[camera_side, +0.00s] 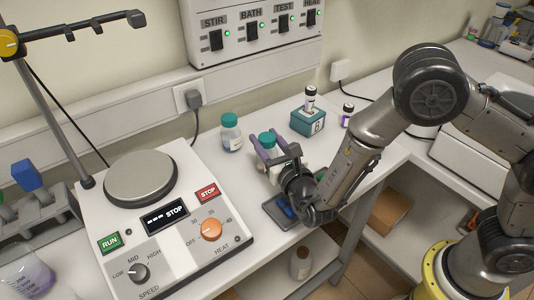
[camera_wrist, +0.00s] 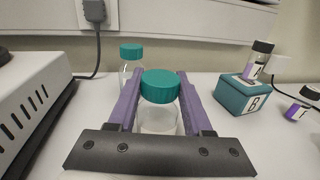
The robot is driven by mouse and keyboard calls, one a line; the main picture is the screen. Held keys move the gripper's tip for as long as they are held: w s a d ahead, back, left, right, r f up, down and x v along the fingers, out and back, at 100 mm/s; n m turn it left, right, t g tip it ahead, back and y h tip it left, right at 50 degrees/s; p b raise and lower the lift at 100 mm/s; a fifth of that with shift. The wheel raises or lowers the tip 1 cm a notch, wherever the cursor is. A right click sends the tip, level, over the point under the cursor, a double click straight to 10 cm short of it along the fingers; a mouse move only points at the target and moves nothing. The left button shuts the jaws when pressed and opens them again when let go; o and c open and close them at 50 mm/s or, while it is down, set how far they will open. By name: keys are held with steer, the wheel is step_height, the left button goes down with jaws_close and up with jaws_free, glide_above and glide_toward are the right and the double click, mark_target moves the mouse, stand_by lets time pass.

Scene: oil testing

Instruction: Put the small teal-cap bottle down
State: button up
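The small teal-cap bottle (camera_side: 267,139) is clear and upright, between the purple fingers of my gripper (camera_side: 268,152). In the wrist view its teal cap (camera_wrist: 160,86) and clear body fill the gap between the fingers (camera_wrist: 160,100), which look shut on it. The gripper bar hides its base there, and my gripper hides its lower part in the side view. I cannot tell whether its base touches the white bench (camera_side: 195,150). A second, larger teal-cap bottle (camera_side: 231,133) stands apart behind and left; it also shows in the wrist view (camera_wrist: 131,58).
A white hotplate stirrer (camera_side: 180,235) stands left. A teal block marked B (camera_side: 308,123) holds a dark-capped vial (camera_side: 310,97); another vial (camera_side: 347,115) is right of it. A dark pad (camera_side: 280,212) lies in front near the edge. A wall plug (camera_side: 193,98) has a hanging cable.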

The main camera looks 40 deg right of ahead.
jaws_close()
steer(key=shift+r, duration=0.15)
steer(key=shift+r, duration=0.25)
step_height(320, 180, up, 2)
steer(key=shift+r, duration=0.15)
steer(key=s+d+r, duration=0.4)
steer(key=s+r, duration=0.6)
steer(key=s, duration=0.3)
steer(key=shift+s+d, duration=0.15)
steer(key=shift+s, duration=0.05)
